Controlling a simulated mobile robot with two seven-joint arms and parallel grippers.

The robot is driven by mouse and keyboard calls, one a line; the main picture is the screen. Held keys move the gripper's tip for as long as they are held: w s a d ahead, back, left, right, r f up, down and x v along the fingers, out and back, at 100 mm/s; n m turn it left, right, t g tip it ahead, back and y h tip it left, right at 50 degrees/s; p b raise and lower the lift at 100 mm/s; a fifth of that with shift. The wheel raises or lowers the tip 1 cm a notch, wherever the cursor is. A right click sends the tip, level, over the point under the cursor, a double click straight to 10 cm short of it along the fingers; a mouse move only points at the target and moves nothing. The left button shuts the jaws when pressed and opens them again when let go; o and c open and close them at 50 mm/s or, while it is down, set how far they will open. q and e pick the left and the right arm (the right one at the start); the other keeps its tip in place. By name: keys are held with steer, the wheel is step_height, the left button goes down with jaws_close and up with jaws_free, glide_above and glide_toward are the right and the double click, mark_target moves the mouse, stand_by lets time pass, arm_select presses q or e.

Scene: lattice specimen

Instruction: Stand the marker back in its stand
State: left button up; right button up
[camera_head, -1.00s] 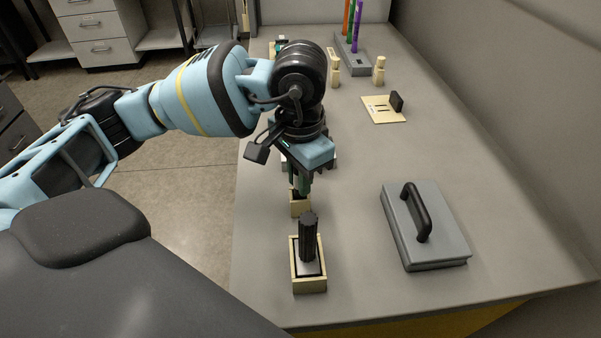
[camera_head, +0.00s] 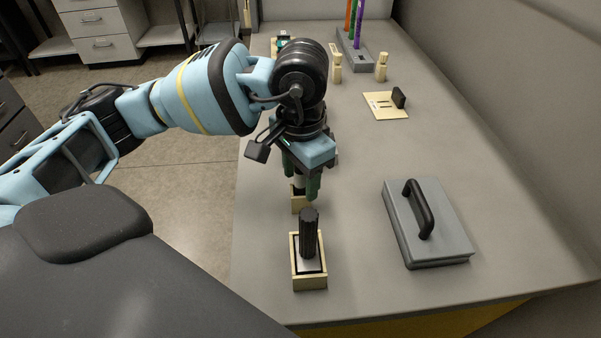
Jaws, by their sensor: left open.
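My left gripper (camera_head: 302,180) points down over the small pale wooden stand (camera_head: 297,206) near the table's left edge. Its green-tipped fingers are spread apart. Between them shows a slim, upright white and dark piece (camera_head: 300,186), which seems to be the marker standing in the stand. The fingers and palm hide much of it, so I cannot tell how deep it sits or whether a finger touches it. My right gripper is not in view.
A black-handled block (camera_head: 308,236) stands in a pale wooden tray (camera_head: 310,284) just in front. A grey case (camera_head: 440,230) with a black handle lies to the right. A grey rack (camera_head: 354,58) with coloured sticks stands at the back. The table's right middle is clear.

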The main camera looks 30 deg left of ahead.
arm_select(q)
steer(key=shift+o, duration=1.3)
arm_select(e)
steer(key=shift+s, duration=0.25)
arm_select(q)
steer(key=shift+r, duration=0.15)
steer(key=shift+r, duration=0.2)
steer(key=shift+r+p, duration=0.5)
steer(key=shift+r, duration=0.55)
steer(key=shift+r+p, duration=0.4)
steer(key=shift+r, duration=0.75)
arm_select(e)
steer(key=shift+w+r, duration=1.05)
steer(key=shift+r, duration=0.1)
